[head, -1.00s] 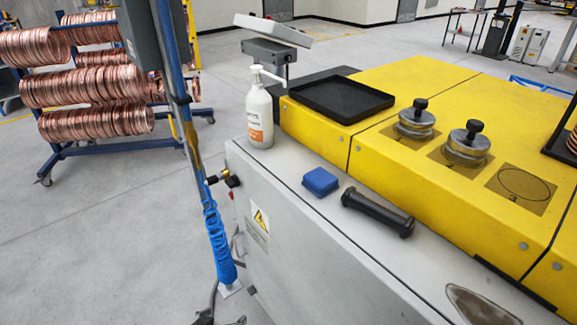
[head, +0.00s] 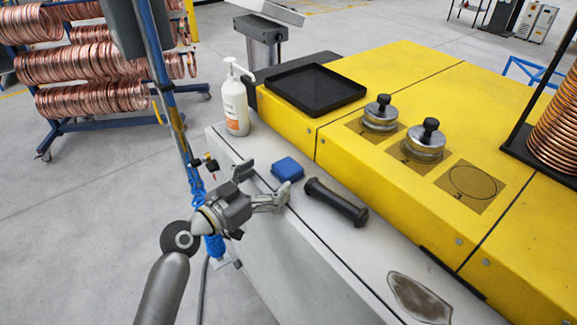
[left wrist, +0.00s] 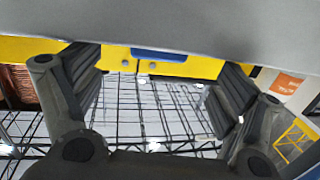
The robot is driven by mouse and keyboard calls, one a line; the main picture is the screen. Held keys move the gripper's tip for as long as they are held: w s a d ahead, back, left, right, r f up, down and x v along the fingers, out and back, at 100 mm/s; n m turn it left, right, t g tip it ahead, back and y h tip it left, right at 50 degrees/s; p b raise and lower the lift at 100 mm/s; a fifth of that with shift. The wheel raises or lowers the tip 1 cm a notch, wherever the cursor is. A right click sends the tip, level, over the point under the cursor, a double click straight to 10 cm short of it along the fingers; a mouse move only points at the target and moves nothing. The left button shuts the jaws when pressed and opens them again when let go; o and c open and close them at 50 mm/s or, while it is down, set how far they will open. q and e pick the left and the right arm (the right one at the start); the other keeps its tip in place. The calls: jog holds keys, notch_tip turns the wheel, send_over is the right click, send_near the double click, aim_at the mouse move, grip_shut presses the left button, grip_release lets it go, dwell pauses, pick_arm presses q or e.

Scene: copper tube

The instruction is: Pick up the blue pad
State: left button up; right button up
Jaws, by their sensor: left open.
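The blue pad (head: 288,168) lies flat on the grey ledge in front of the yellow machine, between the white bottle and a black handle. My left gripper (head: 266,181) is open and empty at the ledge's front edge, just left of and nearer than the pad. Its fingers point toward the pad, apart from it as far as I can tell. In the left wrist view the open fingers (left wrist: 155,92) stand wide apart. A thin blue strip of the pad (left wrist: 165,54) shows between them near the top, mostly hidden by a grey surface. My right gripper is not in view.
The black handle (head: 336,201) lies close right of the pad. A white pump bottle (head: 235,103) stands left behind it. The yellow machine (head: 330,139) rises behind the ledge and carries a black tray (head: 314,87). A blue post (head: 172,110) stands left of my gripper.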

aim_at(284, 168)
pick_arm(q)
jog(key=shift+w+d, duration=0.15)
jog(key=shift+w+d+r+p, duration=0.15)
jog(key=shift+p, duration=0.2)
jog(key=p+x, duration=0.2)
jog(key=x, duration=0.2)
jog(key=shift+d, duration=0.35)
jog(key=c, duration=0.7)
jog(key=shift+w, duration=0.1)
jog(key=c, duration=0.5)
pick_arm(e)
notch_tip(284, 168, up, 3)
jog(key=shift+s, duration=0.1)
